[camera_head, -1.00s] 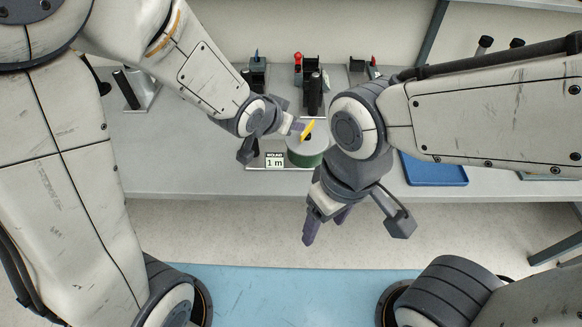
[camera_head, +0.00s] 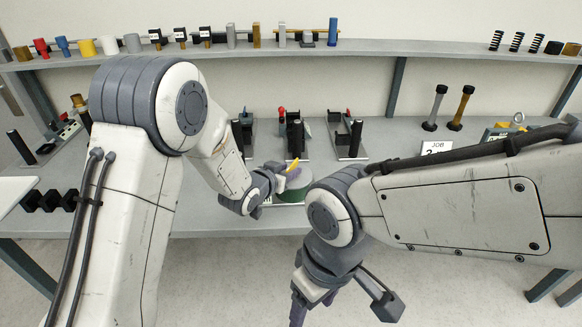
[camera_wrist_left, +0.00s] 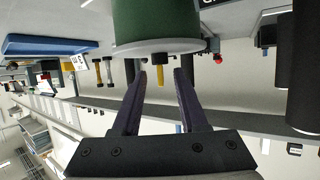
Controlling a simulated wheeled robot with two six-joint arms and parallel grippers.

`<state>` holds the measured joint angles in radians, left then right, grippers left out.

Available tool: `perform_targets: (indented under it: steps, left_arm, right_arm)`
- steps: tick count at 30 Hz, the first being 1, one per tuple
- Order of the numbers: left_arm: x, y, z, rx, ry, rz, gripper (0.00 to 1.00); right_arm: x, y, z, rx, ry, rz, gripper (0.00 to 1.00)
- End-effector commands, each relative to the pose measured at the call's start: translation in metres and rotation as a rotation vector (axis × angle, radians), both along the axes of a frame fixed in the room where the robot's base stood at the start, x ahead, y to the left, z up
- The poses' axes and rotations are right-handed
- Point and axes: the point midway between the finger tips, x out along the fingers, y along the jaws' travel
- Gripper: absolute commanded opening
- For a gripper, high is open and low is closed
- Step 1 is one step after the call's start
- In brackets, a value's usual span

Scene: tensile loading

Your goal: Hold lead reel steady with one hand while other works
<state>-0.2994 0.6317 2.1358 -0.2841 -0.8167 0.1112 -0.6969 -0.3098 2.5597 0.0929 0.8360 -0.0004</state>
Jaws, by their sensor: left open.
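The lead reel (camera_head: 296,190) is a green drum with a pale top and a yellow upright peg (camera_head: 293,165), standing near the bench's front edge. In the left wrist view the reel (camera_wrist_left: 155,22) hangs upside down at the top, with its yellow peg (camera_wrist_left: 160,72) between my fingertips in the picture. My left gripper (camera_head: 284,174) is open at the peg; I cannot tell whether a finger touches it. My right gripper (camera_head: 306,301) points down in front of the bench, apart from the reel. Its jaw state is unclear.
Black fixtures (camera_head: 295,132) stand behind the reel. Two dumbbell-shaped pieces (camera_head: 460,108) and a JOB card (camera_head: 437,147) are at right. A shelf (camera_head: 350,47) with small samples runs along the back. A blue tray (camera_wrist_left: 50,45) shows in the left wrist view.

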Motion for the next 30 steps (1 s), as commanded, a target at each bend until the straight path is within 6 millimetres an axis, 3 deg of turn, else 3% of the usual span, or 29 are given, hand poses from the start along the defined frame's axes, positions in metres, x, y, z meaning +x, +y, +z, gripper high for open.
perform_targets:
  steps: [6,17,18,21,30]
  left_arm:
    - [0.021,-0.011,-0.010,0.001,0.001,0.001,0.42]
    - [0.026,-0.012,-0.013,0.000,0.001,0.004,0.42]
    - [0.026,-0.012,-0.013,0.000,0.001,0.004,0.39]
    - [0.026,-0.012,-0.013,0.000,0.001,0.004,0.00]
    - [0.025,-0.012,-0.014,0.002,0.004,0.004,0.00]
  right_arm:
    - [0.000,0.000,0.005,0.000,0.000,0.000,0.70]
    - [0.000,0.000,0.006,0.000,0.000,0.000,0.70]
    - [0.000,0.000,0.006,0.000,0.000,0.000,0.70]
    - [0.000,0.000,0.006,0.000,0.000,0.000,0.70]
    - [0.000,0.000,0.006,0.000,0.000,0.000,0.70]
